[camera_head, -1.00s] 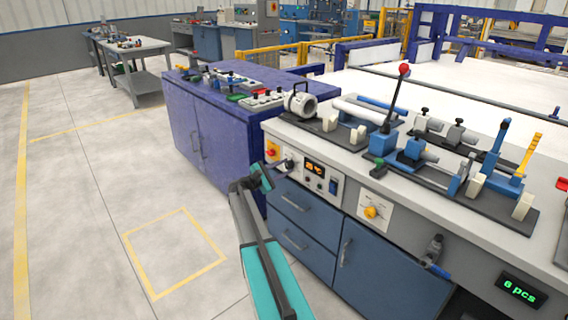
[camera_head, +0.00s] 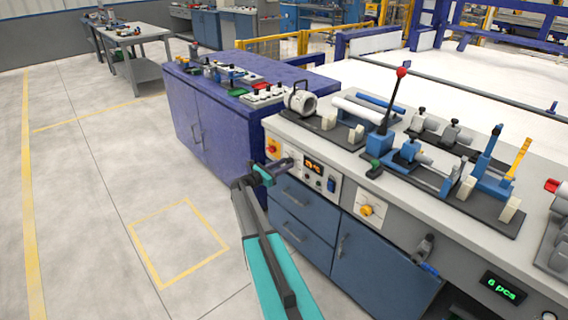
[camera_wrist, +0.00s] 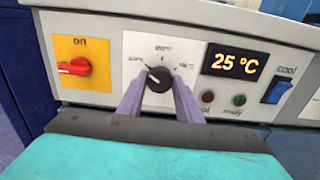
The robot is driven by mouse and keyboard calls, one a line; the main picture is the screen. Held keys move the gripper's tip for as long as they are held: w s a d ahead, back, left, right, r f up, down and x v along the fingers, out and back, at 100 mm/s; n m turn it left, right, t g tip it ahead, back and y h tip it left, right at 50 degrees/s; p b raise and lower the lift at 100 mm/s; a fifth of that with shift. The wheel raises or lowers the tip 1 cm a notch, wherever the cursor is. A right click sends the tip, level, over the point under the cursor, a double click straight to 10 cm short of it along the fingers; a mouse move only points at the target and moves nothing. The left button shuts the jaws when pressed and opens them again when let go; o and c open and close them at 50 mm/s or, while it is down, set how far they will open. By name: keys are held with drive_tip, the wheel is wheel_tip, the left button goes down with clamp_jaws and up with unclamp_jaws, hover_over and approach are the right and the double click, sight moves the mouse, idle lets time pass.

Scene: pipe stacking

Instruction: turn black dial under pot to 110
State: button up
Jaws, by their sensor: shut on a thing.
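The black dial (camera_wrist: 158,80) sits on a white panel with temperature marks around it, too small to read surely. Its white pointer line points up and to the left. My gripper (camera_wrist: 158,88) has one finger on each side of the dial and is shut on it. In the head view my gripper (camera_head: 284,165) reaches the panel from the left; the dial is hard to make out there. An orange display (camera_wrist: 235,63) right of the dial reads 25 °C. A grey round pot-like vessel (camera_head: 300,99) stands on the bench above the panel.
A red switch on a yellow plate (camera_wrist: 75,67) is left of the dial, marked "on". A blue "cool" rocker switch (camera_wrist: 277,90) and two small round lamps are to its right. A yellow knob (camera_head: 367,210) sits farther right. The floor on the left is clear.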

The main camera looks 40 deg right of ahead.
idle(0.4)
drive_tip(key=o, duration=1)
drive_tip(key=shift+o, duration=0.2)
drive_tip(key=w+a+b, duration=0.1)
drive_tip(key=a, duration=1.2)
drive_tip(key=shift+a, duration=0.4)
